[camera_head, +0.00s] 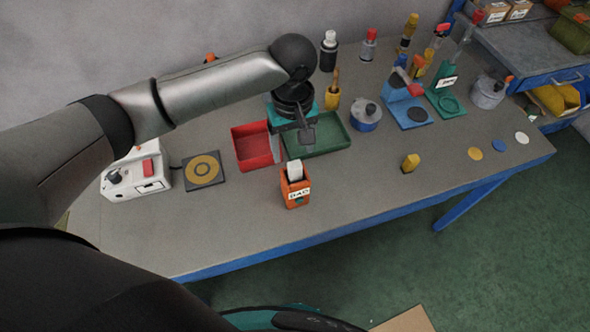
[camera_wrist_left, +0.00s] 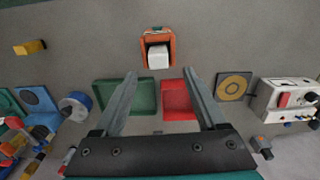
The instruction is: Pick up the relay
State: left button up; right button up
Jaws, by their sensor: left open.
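No part is marked as the relay, and I cannot tell which one it is. A white block (camera_head: 294,170) stands in an orange labelled box (camera_head: 296,194) near the table's front. Both also show at the top of the left wrist view, block (camera_wrist_left: 158,57) and box (camera_wrist_left: 145,40). A small yellow block (camera_head: 410,163) stands alone to the right; it also shows in the left wrist view (camera_wrist_left: 30,47). My left gripper (camera_head: 305,137) is above the trays, behind the orange box. In the left wrist view its fingers (camera_wrist_left: 160,76) are apart with nothing between them. My right gripper is not in view.
A red tray (camera_head: 257,150) and a green tray (camera_head: 333,144) lie below the left gripper. A white device (camera_head: 137,176) and a ringed pad (camera_head: 203,169) are at left. Bottles, stands and tools crowd the back right. The table's front right is mostly clear.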

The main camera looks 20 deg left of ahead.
aim_at(294, 162)
pick_arm(q)
jog(key=shift+d+f, duration=0.1)
jog(key=shift+f, duration=3.35)
grip_shut()
